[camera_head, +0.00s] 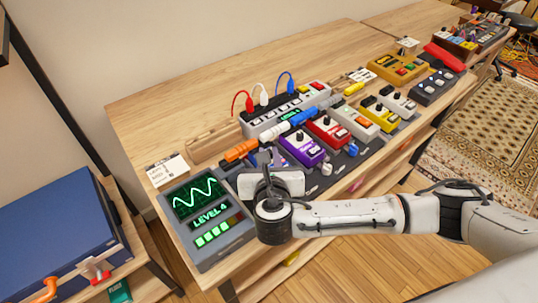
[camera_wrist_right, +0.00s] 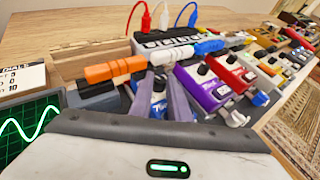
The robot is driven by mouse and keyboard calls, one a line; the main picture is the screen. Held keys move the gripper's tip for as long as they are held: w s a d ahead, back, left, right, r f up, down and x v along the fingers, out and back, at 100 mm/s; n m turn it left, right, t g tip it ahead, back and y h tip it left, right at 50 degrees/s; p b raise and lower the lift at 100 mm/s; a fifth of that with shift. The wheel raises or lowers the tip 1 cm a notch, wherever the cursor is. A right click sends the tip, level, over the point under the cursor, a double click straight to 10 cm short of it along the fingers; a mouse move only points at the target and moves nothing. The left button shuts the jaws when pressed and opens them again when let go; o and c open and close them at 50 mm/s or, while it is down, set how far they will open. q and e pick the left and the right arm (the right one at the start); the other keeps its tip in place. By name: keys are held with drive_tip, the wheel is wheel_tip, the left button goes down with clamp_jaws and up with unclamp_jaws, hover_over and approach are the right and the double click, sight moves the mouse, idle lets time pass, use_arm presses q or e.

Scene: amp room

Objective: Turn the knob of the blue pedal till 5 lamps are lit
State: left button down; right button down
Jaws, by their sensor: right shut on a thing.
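The blue pedal (camera_wrist_right: 157,87) sits at the near left end of the pedal row, mostly hidden by my right gripper (camera_head: 267,170). In the right wrist view the two grey fingers of my right gripper (camera_wrist_right: 161,78) reach down over this pedal, shut on its knob. The display box (camera_head: 208,223) left of the gripper shows a green wave and reads "LEVEL 4". Several lamps (camera_head: 212,235) in its bottom row are lit green, and the right end is dark. My left gripper is not in view.
A purple pedal (camera_head: 302,147) stands just right of the blue one, then a red pedal (camera_head: 328,130) and others. Orange and blue-white plugs lie behind. A power strip (camera_head: 285,112) with cables stands at the back. A blue case (camera_head: 62,240) is at the left.

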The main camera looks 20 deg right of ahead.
drive_tip(key=shift+r, duration=0.1)
drive_tip(key=c, duration=1.7)
unclamp_jaws()
drive_tip(key=shift+o, duration=0.2)
